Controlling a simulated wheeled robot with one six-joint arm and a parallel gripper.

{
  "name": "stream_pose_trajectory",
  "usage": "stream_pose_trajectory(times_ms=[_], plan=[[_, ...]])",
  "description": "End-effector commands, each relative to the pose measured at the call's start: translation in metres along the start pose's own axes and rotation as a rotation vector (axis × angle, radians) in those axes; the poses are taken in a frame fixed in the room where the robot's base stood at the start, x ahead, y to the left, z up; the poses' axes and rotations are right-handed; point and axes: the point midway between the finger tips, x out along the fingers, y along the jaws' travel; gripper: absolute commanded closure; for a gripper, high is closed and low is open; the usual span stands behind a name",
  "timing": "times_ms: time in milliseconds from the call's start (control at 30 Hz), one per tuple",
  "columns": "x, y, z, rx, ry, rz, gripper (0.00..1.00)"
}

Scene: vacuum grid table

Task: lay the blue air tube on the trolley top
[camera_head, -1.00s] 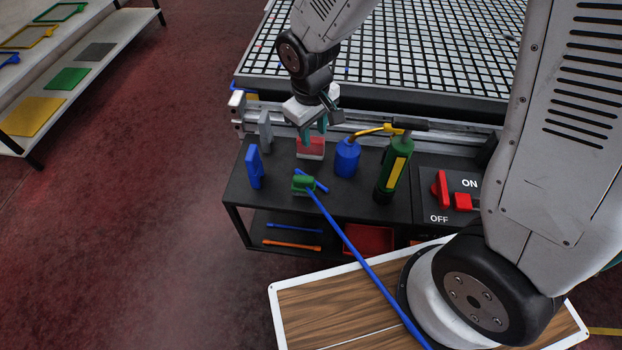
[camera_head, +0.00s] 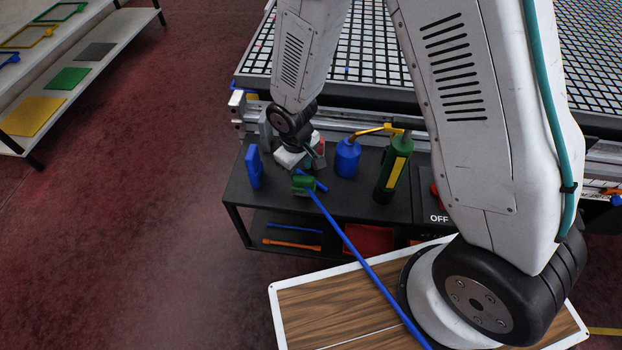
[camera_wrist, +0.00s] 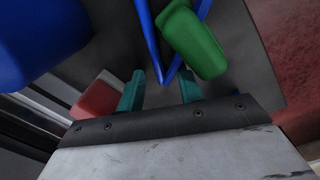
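A long thin blue tube (camera_head: 345,238) runs from a green block (camera_head: 303,184) on the black trolley top (camera_head: 238,192) down past the front edge and over a wooden panel. A short blue length (camera_head: 318,186) shows beside the green block. My gripper (camera_head: 318,158) is low over the trolley top, just behind the green block. In the wrist view my gripper (camera_wrist: 162,88) is open, its two teal fingers apart. There, a V-shaped bend of the blue tube (camera_wrist: 150,45) reaches toward the gap between the fingertips, next to the green block (camera_wrist: 195,42); I cannot tell if they touch.
A blue bottle (camera_head: 347,158), a green cylinder (camera_head: 392,172) and a blue upright piece (camera_head: 254,166) stand on the trolley. A red block (camera_wrist: 97,100) is beside my left finger in the wrist view. The grid table (camera_head: 365,92) is behind. The trolley's front left corner is clear.

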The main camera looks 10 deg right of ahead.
Motion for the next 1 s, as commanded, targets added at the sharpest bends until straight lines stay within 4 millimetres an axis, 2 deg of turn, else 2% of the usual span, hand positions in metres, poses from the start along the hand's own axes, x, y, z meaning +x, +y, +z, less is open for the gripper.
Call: stream_pose_trajectory(times_ms=[167,200,300,333,733,1000], plan=[[0.0,0.0,0.0,0.001,0.001,0.0,0.64],[0.0,0.0,0.0,0.001,0.001,0.0,0.7],[0.0,0.0,0.0,0.001,0.001,0.0,0.97],[0.0,0.0,0.0,0.001,0.001,0.0,1.0],[-0.004,0.001,-0.001,0.0,0.001,0.001,1.0],[-0.033,0.003,-0.001,0.001,0.005,0.001,1.0]])
